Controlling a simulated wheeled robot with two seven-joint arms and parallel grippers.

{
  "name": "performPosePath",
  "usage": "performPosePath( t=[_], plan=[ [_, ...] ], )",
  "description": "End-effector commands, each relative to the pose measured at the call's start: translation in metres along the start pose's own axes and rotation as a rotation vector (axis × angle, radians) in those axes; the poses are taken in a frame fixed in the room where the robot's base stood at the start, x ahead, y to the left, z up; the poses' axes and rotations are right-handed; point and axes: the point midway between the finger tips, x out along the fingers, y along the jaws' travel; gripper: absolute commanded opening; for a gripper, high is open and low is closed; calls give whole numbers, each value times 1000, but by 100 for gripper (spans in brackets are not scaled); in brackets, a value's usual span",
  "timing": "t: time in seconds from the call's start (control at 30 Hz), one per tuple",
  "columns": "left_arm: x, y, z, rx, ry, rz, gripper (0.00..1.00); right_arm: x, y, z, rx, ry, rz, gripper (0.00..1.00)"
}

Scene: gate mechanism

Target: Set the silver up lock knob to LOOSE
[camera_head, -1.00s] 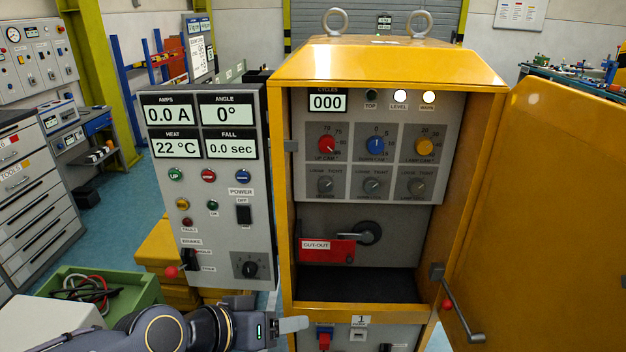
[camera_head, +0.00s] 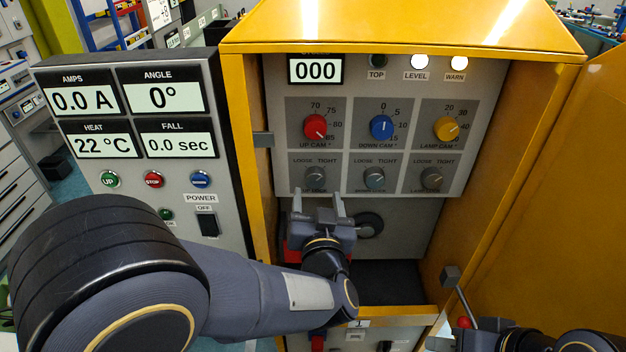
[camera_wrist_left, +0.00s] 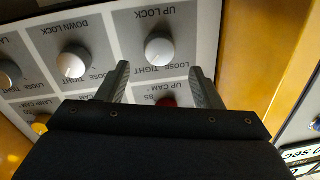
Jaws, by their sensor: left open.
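The silver up lock knob (camera_head: 315,176) is on the grey panel below the red up cam knob (camera_head: 315,127), with LOOSE and TIGHT printed above it. It shows in the left wrist view (camera_wrist_left: 159,48), upside down. I cannot tell its pointer setting for sure. My left gripper (camera_head: 319,199) is open in front of the panel, its fingertips just below the knob in the head view. In the left wrist view the open fingers (camera_wrist_left: 159,76) lie to either side of the knob's line, apart from it. Part of my right arm shows at the bottom right; its fingers are unclear.
Down lock knob (camera_head: 374,177) and lamp lock knob (camera_head: 432,178) sit to the right. The yellow cabinet's left wall (camera_head: 243,150) is close to the left. The open yellow door (camera_head: 560,210) and red-tipped crank (camera_head: 457,300) are right. My left forearm hides most of the red cut-out.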

Motion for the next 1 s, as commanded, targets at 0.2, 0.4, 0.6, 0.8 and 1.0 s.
performPosePath(
  t=[0.2, 0.4, 0.6, 0.8, 1.0],
  plan=[
    [34, 0, -1, -1, -1, -1, 60, -5, -2, -3, 0, 0, 0, 36],
    [48, 0, 0, -1, -2, 2, 60, -7, -3, -3, 0, 0, 0, 36],
    [49, 0, 0, -2, -2, 3, 60, -6, -3, -3, 0, 0, 0, 36],
    [49, 0, 0, -2, -2, 2, 40, -6, -3, -3, 0, 0, 0, 36],
    [49, 0, 0, -2, -2, 2, 15, -6, -3, -3, 0, 0, 0, 36]
  ],
)
